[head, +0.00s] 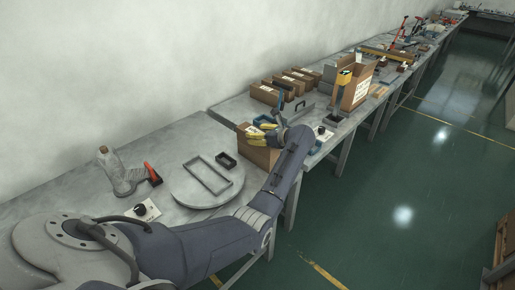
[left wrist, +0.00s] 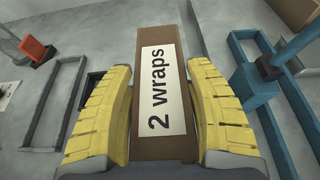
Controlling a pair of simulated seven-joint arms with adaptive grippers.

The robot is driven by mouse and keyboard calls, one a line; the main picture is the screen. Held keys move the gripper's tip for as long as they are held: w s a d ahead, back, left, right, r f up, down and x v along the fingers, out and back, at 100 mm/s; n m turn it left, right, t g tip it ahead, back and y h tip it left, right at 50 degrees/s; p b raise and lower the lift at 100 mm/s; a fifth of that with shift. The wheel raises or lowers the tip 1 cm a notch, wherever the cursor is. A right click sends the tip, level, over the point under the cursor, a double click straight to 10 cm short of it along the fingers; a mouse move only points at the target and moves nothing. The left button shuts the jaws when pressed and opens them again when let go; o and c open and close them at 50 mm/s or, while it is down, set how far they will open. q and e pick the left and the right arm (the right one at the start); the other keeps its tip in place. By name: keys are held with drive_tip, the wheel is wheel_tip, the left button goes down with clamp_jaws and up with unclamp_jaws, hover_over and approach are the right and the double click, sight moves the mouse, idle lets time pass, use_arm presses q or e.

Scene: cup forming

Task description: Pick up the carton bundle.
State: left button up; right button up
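The carton bundle (head: 258,154) is a brown box at the table's front edge in the head view, partly hidden by my left gripper (head: 266,134). In the left wrist view, the carton bundle (left wrist: 165,35) carries a white label reading "2 wraps". The yellow fingers of my left gripper (left wrist: 160,85) lie on either side of it. The right finger looks very close to the box and a thin gap seems to show at the left finger, so I cannot tell whether they grip it. My right gripper is in neither view.
A round grey plate (head: 180,190) holds a dark rectangular frame (head: 190,172) and a small dark tray (head: 226,160). A blue frame (left wrist: 238,42) is close to the right finger. Several brown boxes stand farther along.

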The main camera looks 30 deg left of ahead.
use_arm(q)
drive_tip(key=shift+r, duration=0.1)
drive_tip(key=c, duration=1)
